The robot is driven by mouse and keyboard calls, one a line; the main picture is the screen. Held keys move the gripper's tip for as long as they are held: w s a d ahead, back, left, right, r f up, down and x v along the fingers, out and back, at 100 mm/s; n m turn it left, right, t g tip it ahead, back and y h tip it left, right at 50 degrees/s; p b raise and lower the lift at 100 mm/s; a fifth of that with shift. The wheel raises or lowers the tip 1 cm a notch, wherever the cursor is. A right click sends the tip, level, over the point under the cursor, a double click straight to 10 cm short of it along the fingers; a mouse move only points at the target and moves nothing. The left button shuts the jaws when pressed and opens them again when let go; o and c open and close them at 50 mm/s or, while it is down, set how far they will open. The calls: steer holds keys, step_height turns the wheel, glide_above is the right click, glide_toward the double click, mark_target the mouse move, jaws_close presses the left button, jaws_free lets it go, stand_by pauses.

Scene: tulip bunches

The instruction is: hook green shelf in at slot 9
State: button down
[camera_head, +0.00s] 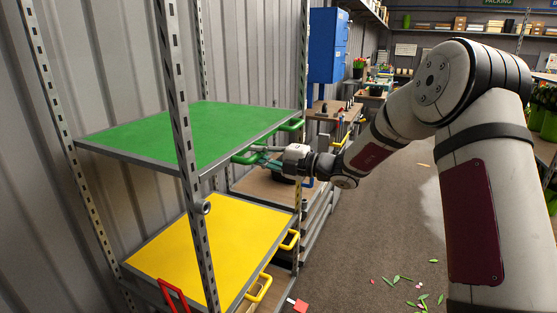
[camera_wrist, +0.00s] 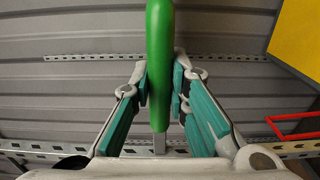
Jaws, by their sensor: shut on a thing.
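The green shelf (camera_head: 190,130) lies roughly level among the slotted metal posts, above the yellow shelf (camera_head: 210,250). It has two green front handles. My gripper (camera_head: 256,156) is shut on the nearer green handle (camera_head: 243,158); the farther handle (camera_head: 292,125) is free. In the wrist view my gripper (camera_wrist: 160,96) has its teal fingers on both sides of the green handle (camera_wrist: 159,50). The near front post (camera_head: 180,120) crosses in front of the shelf. No slot numbers are readable, and I cannot tell whether the shelf's hooks sit in the slots.
The yellow shelf has yellow handles (camera_head: 258,288). A red handle (camera_head: 172,295) shows at the bottom. A wooden-topped unit (camera_head: 262,186) stands behind my gripper. A blue cabinet (camera_head: 328,45) is farther back. Leaves (camera_head: 395,281) litter the open floor at the right.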

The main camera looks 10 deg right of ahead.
steer(key=shift+r, duration=0.9)
steer(key=shift+r+p, duration=1.6)
steer(key=shift+r, duration=2.4)
step_height(320, 180, up, 8)
steer(key=p, duration=0.2)
steer(key=shift+r, duration=0.1)
step_height(320, 180, up, 8)
steer(key=shift+p, duration=0.45)
